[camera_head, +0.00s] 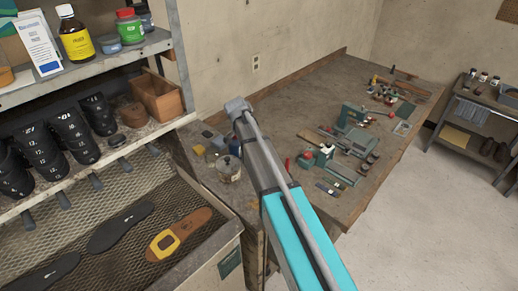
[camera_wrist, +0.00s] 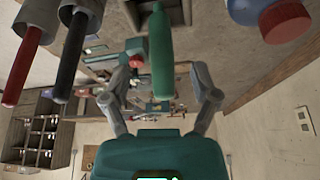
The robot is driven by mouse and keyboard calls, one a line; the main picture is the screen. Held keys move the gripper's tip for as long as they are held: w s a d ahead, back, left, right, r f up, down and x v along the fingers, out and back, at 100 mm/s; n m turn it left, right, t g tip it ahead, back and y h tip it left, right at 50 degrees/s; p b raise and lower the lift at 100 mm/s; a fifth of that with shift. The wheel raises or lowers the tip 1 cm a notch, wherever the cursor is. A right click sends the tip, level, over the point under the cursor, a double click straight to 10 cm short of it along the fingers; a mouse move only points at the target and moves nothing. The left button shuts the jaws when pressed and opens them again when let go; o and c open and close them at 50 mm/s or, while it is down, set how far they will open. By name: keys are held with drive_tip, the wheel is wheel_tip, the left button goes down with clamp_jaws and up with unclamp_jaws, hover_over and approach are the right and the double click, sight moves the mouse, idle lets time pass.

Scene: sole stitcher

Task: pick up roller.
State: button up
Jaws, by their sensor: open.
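My gripper (camera_wrist: 160,95) is open, with its two grey fingers spread apart in the wrist view. A smooth teal-green tapered handle (camera_wrist: 161,55) shows between and beyond the fingers, pointing toward the gripper body. It may be the roller's handle, but no rolling head shows clearly, so I cannot tell. I cannot tell whether the fingers touch it; a gap shows on both sides. In the head view my arm reaches over the workbench (camera_head: 278,108), and my gripper is hidden there. No roller can be made out for certain in the head view.
Red and black handled tools (camera_wrist: 72,60) stand at the left of the wrist view. A blue jar with a red lid (camera_wrist: 285,20) is at upper right. Small tools and green-grey devices (camera_head: 350,140) crowd the bench. A shelf (camera_head: 120,60) with bottles stands left.

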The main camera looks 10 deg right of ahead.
drive_tip(key=shift+f, duration=0.1)
idle(0.3)
drive_tip(key=shift+b+x, duration=2.4)
drive_tip(key=shift+x, duration=0.1)
drive_tip(key=shift+w, duration=0.15)
drive_tip(key=shift+a, duration=0.1)
clamp_jaws()
